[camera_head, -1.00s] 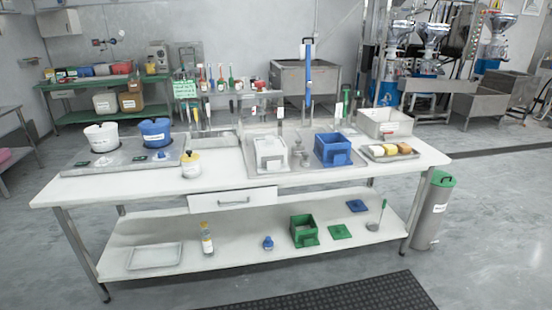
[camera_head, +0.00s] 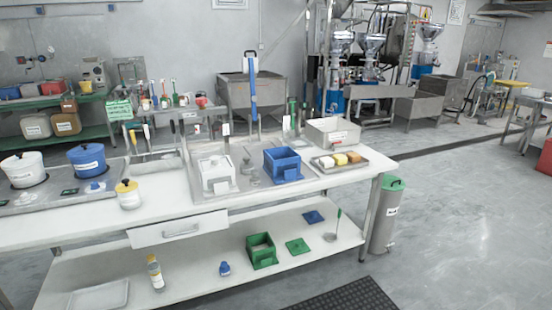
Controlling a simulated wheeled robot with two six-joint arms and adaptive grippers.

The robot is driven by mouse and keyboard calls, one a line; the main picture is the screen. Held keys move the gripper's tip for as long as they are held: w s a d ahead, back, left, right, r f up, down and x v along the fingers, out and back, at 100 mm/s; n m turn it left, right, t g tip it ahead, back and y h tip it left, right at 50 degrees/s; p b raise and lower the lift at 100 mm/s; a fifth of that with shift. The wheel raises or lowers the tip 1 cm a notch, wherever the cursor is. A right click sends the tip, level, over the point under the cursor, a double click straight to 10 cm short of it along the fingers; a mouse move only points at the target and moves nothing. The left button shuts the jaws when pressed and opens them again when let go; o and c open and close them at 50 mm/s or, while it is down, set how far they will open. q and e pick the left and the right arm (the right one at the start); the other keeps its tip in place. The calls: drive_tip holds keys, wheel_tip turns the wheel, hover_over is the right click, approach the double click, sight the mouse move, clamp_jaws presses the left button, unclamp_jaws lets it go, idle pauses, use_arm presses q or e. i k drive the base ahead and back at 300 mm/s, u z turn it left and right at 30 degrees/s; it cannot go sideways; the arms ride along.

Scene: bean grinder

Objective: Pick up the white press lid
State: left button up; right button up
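A white press (camera_head: 217,174) stands upright in a metal tray (camera_head: 190,178) on the white table. A pale top shows on it, but I cannot tell a separate white lid from its body at this size. A blue press (camera_head: 283,163) stands just to its right in the same tray area. A small metal part (camera_head: 246,167) sits between the two presses. Neither of my grippers is in view.
A sponge tray (camera_head: 340,160) and metal bin (camera_head: 333,132) stand right. The lower shelf holds a green press (camera_head: 261,250), a green lid (camera_head: 297,246) and a blue lid (camera_head: 313,217).

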sight(216, 163)
drive_tip(key=z, duration=0.7)
drive_tip(key=i, duration=1.1)
drive_tip(key=z, duration=0.5)
drive_tip(key=i, duration=1.25)
drive_tip(key=u, duration=0.55)
drive_tip(key=i, duration=0.9)
drive_tip(key=u, duration=0.8)
